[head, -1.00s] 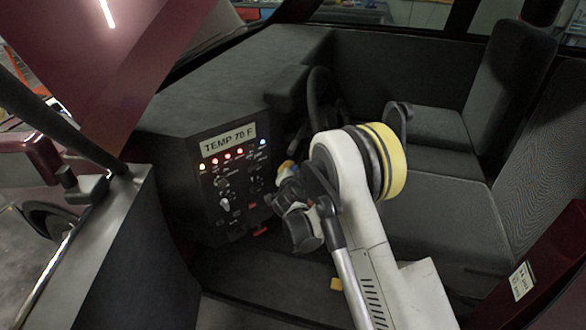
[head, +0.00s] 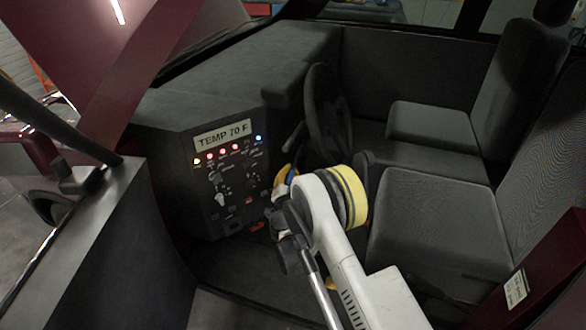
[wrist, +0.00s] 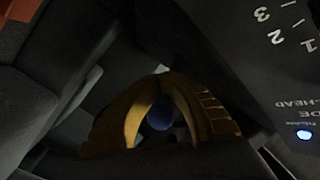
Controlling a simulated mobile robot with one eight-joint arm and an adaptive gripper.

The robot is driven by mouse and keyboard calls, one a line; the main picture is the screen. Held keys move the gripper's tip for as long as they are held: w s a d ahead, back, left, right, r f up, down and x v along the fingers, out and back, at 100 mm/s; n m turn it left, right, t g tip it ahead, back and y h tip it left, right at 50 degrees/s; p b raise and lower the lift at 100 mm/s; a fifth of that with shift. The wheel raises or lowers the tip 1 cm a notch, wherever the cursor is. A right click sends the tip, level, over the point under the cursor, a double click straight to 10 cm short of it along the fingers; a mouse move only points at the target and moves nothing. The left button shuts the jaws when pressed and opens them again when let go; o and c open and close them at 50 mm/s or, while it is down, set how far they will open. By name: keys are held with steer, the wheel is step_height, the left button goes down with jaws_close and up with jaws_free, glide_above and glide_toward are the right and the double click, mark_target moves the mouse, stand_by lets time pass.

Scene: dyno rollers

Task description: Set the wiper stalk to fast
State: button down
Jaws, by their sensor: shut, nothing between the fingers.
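A thin dark stalk (head: 294,135) sticks out on the left side of the steering wheel (head: 326,105); its setting cannot be read, and I cannot tell for sure that it is the wiper stalk. My gripper (head: 281,170) is below the stalk, in front of the right side of the control panel, apart from the stalk in the head view. In the wrist view its yellow fingers (wrist: 160,72) meet at their tips. A blue rounded shape (wrist: 160,115) shows between them; I cannot tell what it is. No stalk can be made out in the wrist view.
The control panel (head: 240,187) with lit lamps, knobs and a "TEMP 70 F" display stands left of my gripper. Its lettered face (wrist: 285,60) is close at the right of the wrist view. Seats (head: 440,222) lie to the right. The dark door (head: 110,240) edges the left.

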steer(key=shift+w+d+f+t, duration=0.2)
steer(key=shift+f+t, duration=0.15)
steer(key=shift+t, duration=0.05)
steer(key=shift+w+d+f+t, duration=0.15)
steer(key=shift+d+f+t, duration=0.05)
steer(key=shift+f+t, duration=0.2)
steer(key=c, duration=1.5)
jaws_free()
steer(key=shift+d+r, duration=0.1)
steer(key=shift+d, duration=0.1)
steer(key=shift+a, duration=0.1)
steer(key=shift+a+r, duration=0.1)
steer(key=shift+r, duration=0.05)
step_height(320, 180, up, 10)
steer(key=shift+f, duration=0.15)
